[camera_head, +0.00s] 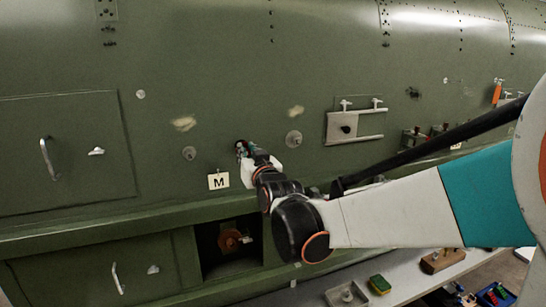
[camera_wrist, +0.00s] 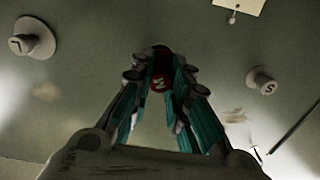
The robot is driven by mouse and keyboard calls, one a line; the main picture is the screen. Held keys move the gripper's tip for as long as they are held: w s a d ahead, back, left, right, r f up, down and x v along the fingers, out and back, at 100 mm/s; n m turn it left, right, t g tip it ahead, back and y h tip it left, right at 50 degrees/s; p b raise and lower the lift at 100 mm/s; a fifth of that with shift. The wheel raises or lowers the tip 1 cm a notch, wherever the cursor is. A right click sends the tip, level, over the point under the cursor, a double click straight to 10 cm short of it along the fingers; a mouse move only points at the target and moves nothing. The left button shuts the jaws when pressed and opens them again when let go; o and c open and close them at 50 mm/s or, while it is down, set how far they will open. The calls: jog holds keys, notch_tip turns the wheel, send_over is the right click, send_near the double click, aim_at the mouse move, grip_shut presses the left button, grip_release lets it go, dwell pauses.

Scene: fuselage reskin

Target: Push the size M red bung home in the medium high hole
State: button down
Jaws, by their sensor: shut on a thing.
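My gripper (camera_head: 243,152) is at the green fuselage skin, just above the white M label (camera_head: 218,181). In the wrist view my gripper (camera_wrist: 162,72) is shut on the red bung (camera_wrist: 160,83), whose face shows a white M. The teal fingers flank the bung on both sides. In the head view only a small dark-red bit shows between the fingertips. The medium hole is hidden behind the bung and fingers, so I cannot tell how deep the bung sits.
A grey plug marked L (camera_wrist: 33,38) and one marked S (camera_wrist: 261,81) flank my gripper; they also show in the head view as the larger plug (camera_head: 294,138) and smaller plug (camera_head: 189,153). A bracket plate (camera_head: 342,127) is to the right. A ledge (camera_head: 110,227) runs below.

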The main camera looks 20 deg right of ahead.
jog(key=shift+w+b, duration=0.5)
jog(key=shift+w, duration=1.15)
jog(key=c, duration=1.4)
grip_release()
jog(key=shift+c, duration=0.2)
jog(key=s, duration=0.5)
jog(key=shift+s, duration=0.1)
jog(key=s+f+g+b, duration=0.3)
jog(key=s+f+b, duration=0.7)
jog(key=f, duration=0.6)
jog(key=s+f+g+b, duration=0.4)
jog(key=s+f+b, duration=0.7)
jog(key=f, duration=0.6)
jog(key=s+f+g+b, duration=0.4)
jog(key=s+f+b, duration=0.7)
jog(key=f, duration=0.5)
jog(key=shift+f+n, duration=0.2)
jog(key=shift+n, duration=0.1)
